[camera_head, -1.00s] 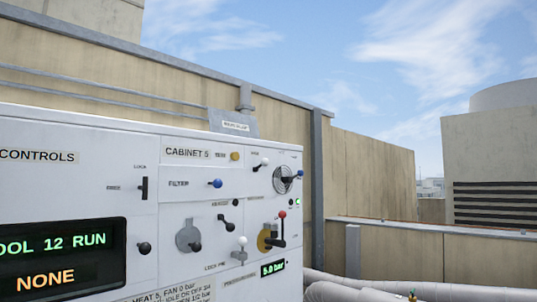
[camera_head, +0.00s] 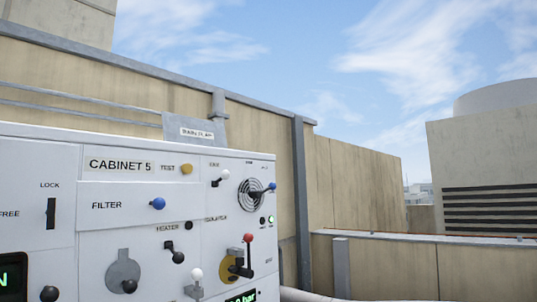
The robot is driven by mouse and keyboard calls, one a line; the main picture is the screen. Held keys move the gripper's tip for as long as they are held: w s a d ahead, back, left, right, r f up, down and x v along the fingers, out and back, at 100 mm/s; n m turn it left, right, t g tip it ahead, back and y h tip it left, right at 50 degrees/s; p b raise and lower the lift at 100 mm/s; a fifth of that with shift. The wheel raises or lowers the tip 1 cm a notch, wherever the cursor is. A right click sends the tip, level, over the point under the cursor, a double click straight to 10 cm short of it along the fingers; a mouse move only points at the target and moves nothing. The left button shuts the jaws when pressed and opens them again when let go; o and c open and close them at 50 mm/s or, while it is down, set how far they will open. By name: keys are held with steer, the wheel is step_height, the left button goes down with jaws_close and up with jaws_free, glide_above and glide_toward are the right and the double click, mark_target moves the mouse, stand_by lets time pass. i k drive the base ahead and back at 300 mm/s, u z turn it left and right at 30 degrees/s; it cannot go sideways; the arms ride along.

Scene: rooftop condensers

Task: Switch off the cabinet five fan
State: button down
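The cabinet 5 panel (camera_head: 120,212) is a white control face filling the lower left, labelled CABINET 5. A lever with a blue knob (camera_head: 272,186) lies across the grille, pointing right and slightly up. The small label above the grille is too blurred to read surely. Below the grille are two small lamps, one lit green (camera_head: 271,219) and one dark. My gripper is not in view.
A beige wall (camera_head: 265,125) stands behind. Pipes (camera_head: 300,294) run low at right.

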mark_target(225, 175)
steer(key=z, duration=0.2)
steer(key=i, duration=1.65)
steer(key=u, duration=0.25)
